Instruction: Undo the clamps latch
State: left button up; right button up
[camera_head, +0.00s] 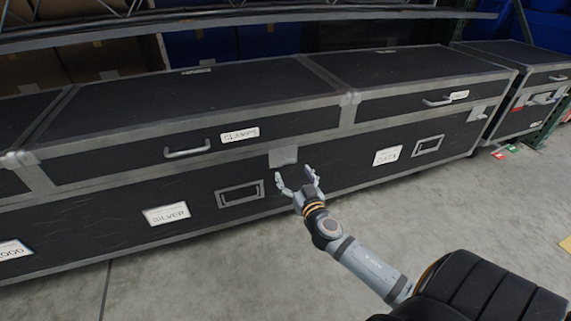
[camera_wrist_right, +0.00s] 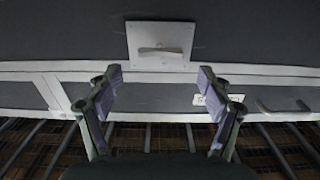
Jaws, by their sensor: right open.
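The black case with the CLAMPS label (camera_head: 240,134) has a grey metal frame and a closed lid. Its latch is a square grey plate (camera_head: 284,157) on the front, right of the label and just below the lid seam. My right gripper (camera_head: 297,178) is open and empty, just in front of and slightly below the latch. In the right wrist view the latch plate (camera_wrist_right: 160,45) lies ahead, centred between the open fingers (camera_wrist_right: 158,85), and the fingers look apart from it. My left gripper is not in view.
A lid handle (camera_head: 187,150) and a recessed handle (camera_head: 240,194) sit left of the latch. A second lid section (camera_head: 415,75) continues to the right. Another case (camera_head: 525,75) stands at the far right. Shelving runs behind. The grey floor (camera_head: 190,275) in front is clear.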

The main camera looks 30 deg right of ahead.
aim_at(288, 164)
jog(key=x, duration=0.6)
jog(key=shift+w, duration=0.3)
jog(key=c, duration=1.2)
